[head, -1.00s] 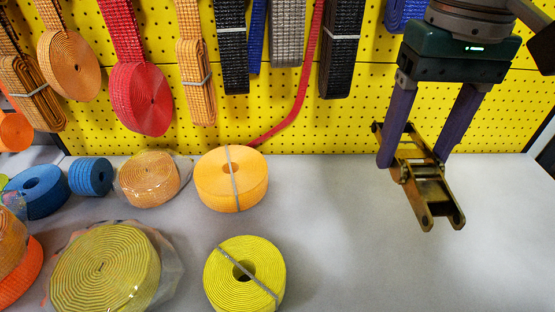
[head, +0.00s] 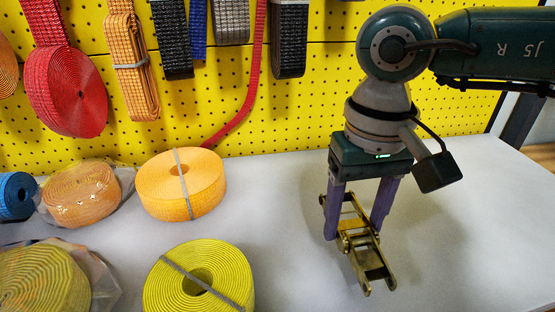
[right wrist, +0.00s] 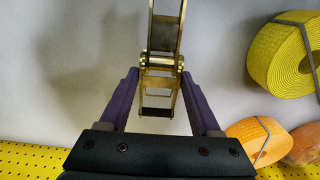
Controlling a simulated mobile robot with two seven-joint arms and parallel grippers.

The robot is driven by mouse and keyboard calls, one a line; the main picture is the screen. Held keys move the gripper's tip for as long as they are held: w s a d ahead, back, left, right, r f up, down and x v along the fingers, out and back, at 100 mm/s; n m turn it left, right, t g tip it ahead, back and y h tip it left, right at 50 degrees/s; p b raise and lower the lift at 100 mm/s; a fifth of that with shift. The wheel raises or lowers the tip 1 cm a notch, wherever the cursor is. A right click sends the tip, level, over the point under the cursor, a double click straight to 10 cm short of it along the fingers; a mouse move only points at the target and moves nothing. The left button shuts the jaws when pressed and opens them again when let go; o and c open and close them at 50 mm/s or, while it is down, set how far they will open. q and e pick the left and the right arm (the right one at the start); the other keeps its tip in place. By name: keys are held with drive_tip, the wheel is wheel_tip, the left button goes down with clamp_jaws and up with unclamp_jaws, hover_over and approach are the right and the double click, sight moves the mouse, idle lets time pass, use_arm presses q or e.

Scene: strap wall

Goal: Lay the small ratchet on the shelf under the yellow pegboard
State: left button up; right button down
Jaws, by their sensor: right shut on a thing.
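The small ratchet (head: 357,240) is a brass-coloured metal frame with a crossbar. My right gripper (head: 354,232) points down and is shut on it, with a purple finger on each side. In the right wrist view the ratchet (right wrist: 162,62) sits between the fingertips (right wrist: 161,78). The grey-white shelf (head: 455,220) lies beneath it, under the yellow pegboard (head: 325,105). The ratchet is low over the shelf; I cannot tell whether it touches. My left gripper is not in view.
An orange roll (head: 180,184) and a yellow roll (head: 200,280) lie on the shelf to the left, with wrapped rolls beyond. Straps, including a red roll (head: 65,92), hang on the pegboard. The shelf right of the ratchet is clear.

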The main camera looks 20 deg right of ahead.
sight(354, 227)
wheel_tip(354, 227, down, 4)
drive_tip(key=shift+r+b, duration=0.1)
drive_tip(key=shift+b, duration=0.95)
drive_tip(key=shift+r, duration=0.1)
drive_tip(key=shift+f, duration=0.2)
drive_tip(key=shift+c, duration=0.5)
unclamp_jaws()
